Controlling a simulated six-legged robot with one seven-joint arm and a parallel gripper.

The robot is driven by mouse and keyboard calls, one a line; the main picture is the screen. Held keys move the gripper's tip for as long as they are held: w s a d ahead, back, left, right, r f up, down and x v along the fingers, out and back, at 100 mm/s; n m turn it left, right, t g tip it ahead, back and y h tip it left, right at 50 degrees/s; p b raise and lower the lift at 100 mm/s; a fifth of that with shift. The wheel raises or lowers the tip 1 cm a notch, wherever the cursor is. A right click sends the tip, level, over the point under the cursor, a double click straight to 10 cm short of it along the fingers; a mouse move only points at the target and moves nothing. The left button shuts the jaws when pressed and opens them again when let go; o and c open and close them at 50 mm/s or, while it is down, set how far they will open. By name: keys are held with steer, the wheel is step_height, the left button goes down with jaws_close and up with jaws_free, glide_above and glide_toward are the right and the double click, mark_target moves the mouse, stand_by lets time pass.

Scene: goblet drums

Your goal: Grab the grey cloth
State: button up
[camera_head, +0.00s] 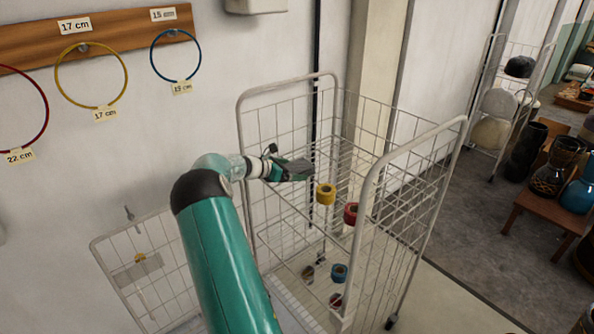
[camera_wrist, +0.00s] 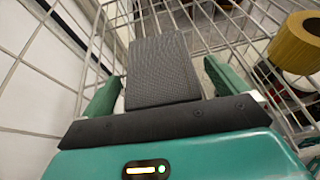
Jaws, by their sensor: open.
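A dark grey, finely ribbed piece that looks like the folded grey cloth (camera_wrist: 162,66) lies between the two green fingers of my gripper (camera_wrist: 160,88) in the wrist view. The fingers stand apart on either side of it, with a visible gap at the right finger. In the head view my gripper (camera_head: 284,166) reaches into the upper part of the wire cage trolley (camera_head: 376,172). The dark grey piece (camera_head: 298,171) shows there at the gripper's end, and its outline merges with the jaws. I cannot tell what it rests on.
A yellow tape roll (camera_head: 326,194) is close right of my gripper, with a red roll (camera_head: 351,213) beyond. A blue roll (camera_head: 339,273) is lower in the cage. Wire mesh surrounds my gripper. Hoops hang from a wooden board (camera_head: 120,32). Drums stand at right.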

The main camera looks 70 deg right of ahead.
steer(key=shift+d+f, duration=0.1)
steer(key=shift+d, duration=0.05)
steer(key=shift+c, duration=0.2)
steer(key=shift+s, duration=0.1)
steer(key=c, duration=1)
